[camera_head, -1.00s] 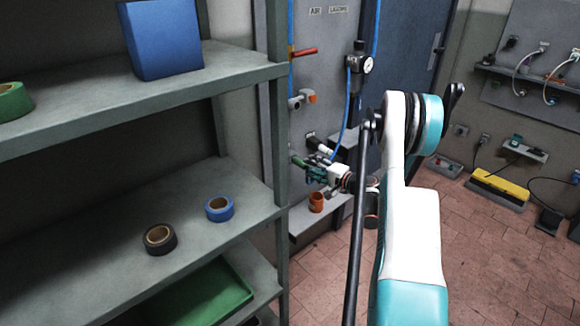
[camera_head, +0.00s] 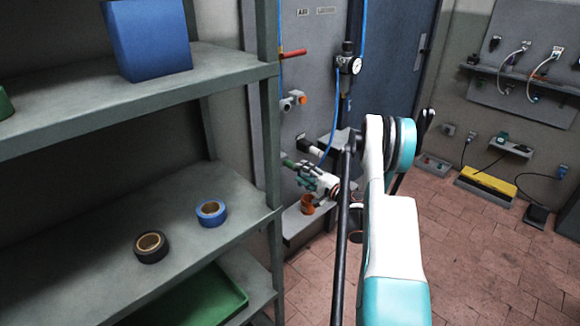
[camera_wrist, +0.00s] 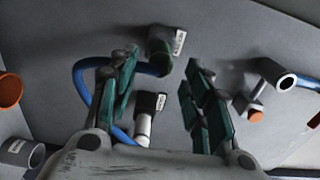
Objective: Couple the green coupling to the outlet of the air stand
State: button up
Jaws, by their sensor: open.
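A grey pipe fitting (camera_wrist: 272,75) with an orange part sits on the panel (camera_head: 300,60), near a red lever (camera_head: 294,53). An orange cup (camera_head: 308,204) is below my gripper. The blue hose (camera_wrist: 82,85) loops past one finger. A shelf (camera_head: 120,215) stands at left.

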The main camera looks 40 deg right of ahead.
jog(key=shift+w+a, duration=0.15)
jog(key=shift+w, duration=1.75)
jog(key=shift+w+a, duration=0.15)
jog(key=shift+w, duration=1.7)
grip_shut()
jog(key=shift+s, duration=0.1)
jog(key=shift+s+d, duration=0.2)
jog(key=shift+s, duration=2.7)
jog(key=shift+s, duration=0.1)
notch_tip(320, 180, up, 24)
jog(key=p, duration=1)
send_over(291, 165)
jog(key=s+d, duration=0.2)
jog(key=s, duration=0.6)
jog(key=shift+s+a, duration=0.15)
jog(key=shift+a, duration=0.05)
